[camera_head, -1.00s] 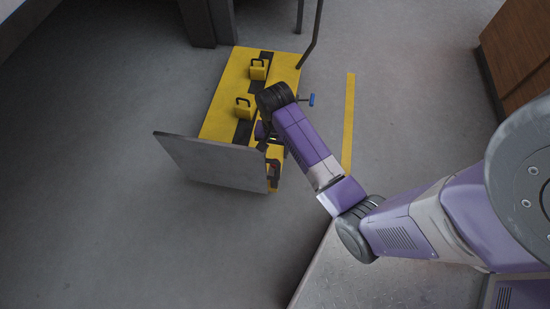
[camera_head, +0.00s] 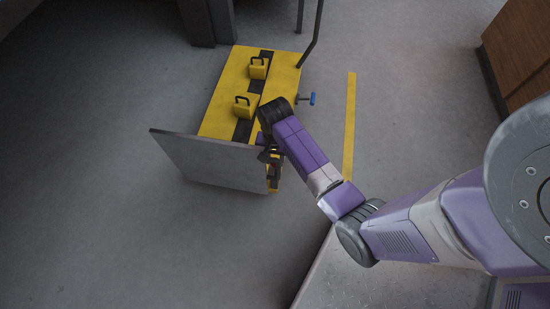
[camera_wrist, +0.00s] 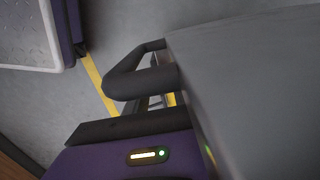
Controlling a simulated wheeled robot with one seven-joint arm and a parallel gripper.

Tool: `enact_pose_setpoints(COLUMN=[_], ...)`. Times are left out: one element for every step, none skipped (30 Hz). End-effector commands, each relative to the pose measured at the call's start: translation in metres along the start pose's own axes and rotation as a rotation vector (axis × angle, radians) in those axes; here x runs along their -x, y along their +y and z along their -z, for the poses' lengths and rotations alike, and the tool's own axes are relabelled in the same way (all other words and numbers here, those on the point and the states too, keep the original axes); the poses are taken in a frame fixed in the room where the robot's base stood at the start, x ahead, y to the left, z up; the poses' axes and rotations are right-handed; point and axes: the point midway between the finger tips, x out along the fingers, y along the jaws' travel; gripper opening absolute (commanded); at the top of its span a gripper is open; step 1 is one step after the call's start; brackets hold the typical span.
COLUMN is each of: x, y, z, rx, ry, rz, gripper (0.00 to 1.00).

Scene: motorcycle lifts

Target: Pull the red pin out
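I cannot make out a red pin in either current view. The yellow and black lift platform (camera_head: 222,108) lies on the floor in the head view, with a grey panel (camera_head: 205,160) tilted up at its near end. My gripper (camera_head: 272,157) is beside the panel's right end, low by the platform's near right corner, partly hidden by my wrist. In the wrist view, the dark finger parts of my gripper (camera_wrist: 140,80) are close against the grey panel (camera_wrist: 255,90). Metal and yellow parts show in a small gap behind them. Whether the fingers hold anything is hidden.
Two yellow blocks with black handles, one farther (camera_head: 258,68) and one nearer (camera_head: 244,106), stand on the platform. A blue-ended handle (camera_head: 312,98) sticks out at its right. A dark post (camera_head: 315,35) rises behind. Floor around the yellow stripe (camera_head: 349,125) is clear.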

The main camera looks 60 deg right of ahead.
Motion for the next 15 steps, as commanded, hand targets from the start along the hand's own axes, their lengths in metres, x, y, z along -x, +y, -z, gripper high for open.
enact_pose_setpoints(x=[0.0000, 0.0000, 0.0000, 0.0000, 0.0000, 0.0000, 0.0000, 0.0000, 0.0000, 0.0000, 0.0000, 0.0000, 0.0000, 0.0000, 0.0000], y=[0.0002, 0.0002, 0.0003, 0.0003, 0.0003, 0.0003, 0.0003, 0.0004, 0.0004, 0.0004, 0.0004, 0.0005, 0.0005, 0.0005, 0.0005], z=[0.0000, 0.0000, 0.0000, 0.0000, 0.0001, 0.0000, 0.0000, 0.0000, 0.0000, 0.0000, 0.0000, 0.0000, 0.0000, 0.0000, 0.0000], rx=[0.000, 0.000, 0.000, 0.000, 0.000, 0.000, 0.000, 0.000, 0.000, 0.000, 0.000, 0.000, 0.000, -0.001, -0.001], ry=[0.000, 0.000, 0.000, 0.000, 0.000, 0.000, 0.000, 0.000, 0.000, 0.000, 0.000, 0.000, 0.000, 0.000, 0.000], rz=[-0.001, -0.001, -0.001, -0.001, -0.001, -0.001, -0.001, -0.001, -0.001, -0.001, -0.001, -0.001, -0.001, -0.001, -0.001], gripper=[0.17, 0.11, 0.03, 0.00, 0.00, 0.00, 0.00, 0.00, 0.00, 0.00, 0.00, 0.00, 0.00, 0.00, 0.00])
